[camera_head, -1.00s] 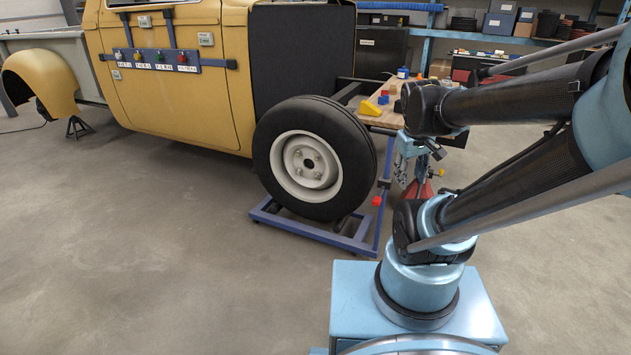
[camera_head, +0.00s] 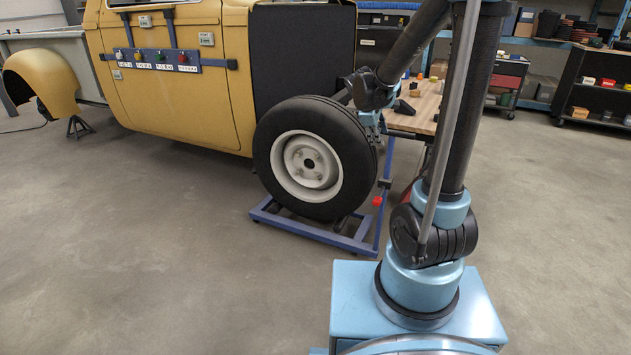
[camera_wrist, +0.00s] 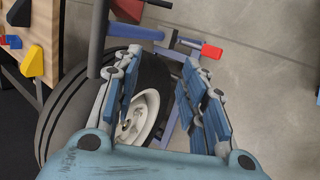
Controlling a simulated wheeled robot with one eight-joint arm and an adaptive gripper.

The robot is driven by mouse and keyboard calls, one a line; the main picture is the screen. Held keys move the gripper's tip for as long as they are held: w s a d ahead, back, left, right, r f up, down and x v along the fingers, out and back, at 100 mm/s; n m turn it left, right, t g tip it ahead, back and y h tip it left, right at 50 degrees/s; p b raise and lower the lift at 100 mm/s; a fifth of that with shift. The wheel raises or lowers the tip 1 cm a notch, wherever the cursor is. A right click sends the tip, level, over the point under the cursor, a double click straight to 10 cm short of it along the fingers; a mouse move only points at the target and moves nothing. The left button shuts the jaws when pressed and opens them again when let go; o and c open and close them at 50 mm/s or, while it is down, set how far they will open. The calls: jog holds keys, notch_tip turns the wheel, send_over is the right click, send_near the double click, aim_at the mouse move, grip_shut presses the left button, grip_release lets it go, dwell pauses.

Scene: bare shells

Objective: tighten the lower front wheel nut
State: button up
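The front wheel shows in the head view, with a black tyre (camera_head: 357,165) and a white rim (camera_head: 290,183). Small nuts ring its hub (camera_head: 310,162), too small there to tell how tight they are. In the wrist view the tyre (camera_wrist: 62,125) and part of the white rim (camera_wrist: 150,112) lie behind my left finger, and much of the hub is hidden.
A blue wheel stand (camera_head: 300,229) with a red knob (camera_head: 377,201) is under the wheel; the knob also shows in the wrist view (camera_wrist: 211,52). A wooden workbench (camera_head: 425,110) stands behind. The yellow truck body (camera_head: 175,95) is at left. Floor in front is clear.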

jog(key=w+a+f+n+t+h, duration=0.1)
jog(key=w+a+f+n+t, duration=0.3)
jog(key=w+a+f+n, duration=0.8)
jog(key=w+a+f+n+t, duration=0.1)
jog(key=w+a+f, duration=0.3)
jog(key=a+f, duration=0.15)
jog(key=w+a+f+n, duration=0.1)
jog(key=w+a+f, duration=0.35)
jog(key=a, duration=0.25)
jog(key=n+t, duration=0.2)
jog(key=n, duration=0.2)
send_near(316, 177)
jog(key=x, duration=0.9)
jog(key=shift+f, duration=0.1)
grip_shut()
